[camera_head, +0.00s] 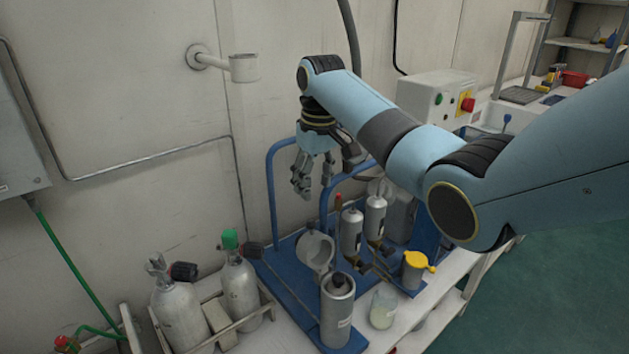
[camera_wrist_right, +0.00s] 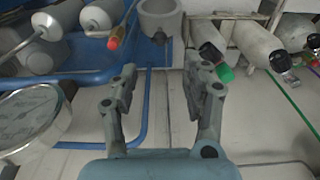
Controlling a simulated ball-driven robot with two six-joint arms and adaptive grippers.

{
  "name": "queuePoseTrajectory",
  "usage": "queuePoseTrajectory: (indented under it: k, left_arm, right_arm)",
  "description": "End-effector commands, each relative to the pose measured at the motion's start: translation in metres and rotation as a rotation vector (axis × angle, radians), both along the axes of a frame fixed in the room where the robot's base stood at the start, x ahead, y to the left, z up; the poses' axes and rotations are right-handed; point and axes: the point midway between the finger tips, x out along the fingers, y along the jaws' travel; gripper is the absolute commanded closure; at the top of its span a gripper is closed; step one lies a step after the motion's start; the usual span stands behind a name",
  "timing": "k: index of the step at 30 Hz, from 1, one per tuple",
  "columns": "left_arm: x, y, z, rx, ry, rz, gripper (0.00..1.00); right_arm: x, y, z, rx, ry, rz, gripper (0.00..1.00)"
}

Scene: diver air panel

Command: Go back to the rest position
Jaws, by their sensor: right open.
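My right arm reaches in from the right in the head view. Its gripper (camera_head: 314,184) hangs fingers down above the blue panel frame (camera_head: 286,262), near the wall. In the right wrist view the right gripper (camera_wrist_right: 160,90) has its two fingers spread apart with nothing between them. The fingers appear clear of the blue frame and the grey cup (camera_wrist_right: 161,17). My left gripper shows in neither view.
Two grey cylinders, one green-capped (camera_head: 240,284), stand in a rack at the lower left. Filter canisters (camera_head: 351,230), a jar (camera_head: 383,308) and a yellow-topped part (camera_head: 414,268) crowd the frame. A control box (camera_head: 436,98) stands behind my arm. The left wall is mostly clear.

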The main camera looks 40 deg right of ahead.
Motion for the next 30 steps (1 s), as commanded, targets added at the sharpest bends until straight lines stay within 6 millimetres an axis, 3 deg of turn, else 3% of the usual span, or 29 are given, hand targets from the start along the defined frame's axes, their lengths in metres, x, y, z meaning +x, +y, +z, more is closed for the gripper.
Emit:
queuePoseTrajectory:
  k: [12, 16, 20, 30]
  left_arm:
    - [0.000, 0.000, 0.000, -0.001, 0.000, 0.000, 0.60]
    - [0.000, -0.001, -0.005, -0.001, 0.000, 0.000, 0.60]
    - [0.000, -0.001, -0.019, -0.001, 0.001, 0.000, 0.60]
    - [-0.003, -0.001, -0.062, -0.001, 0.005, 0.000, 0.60]
  right_arm:
    - [0.000, 0.000, -0.001, 0.000, 0.001, 0.000, 0.52]
    - [-0.013, 0.001, -0.023, 0.002, 0.031, 0.000, 0.52]
    - [-0.056, 0.008, -0.087, 0.010, 0.130, 0.005, 0.52]
    - [-0.242, 0.023, -0.309, 0.007, 0.398, -0.015, 0.52]
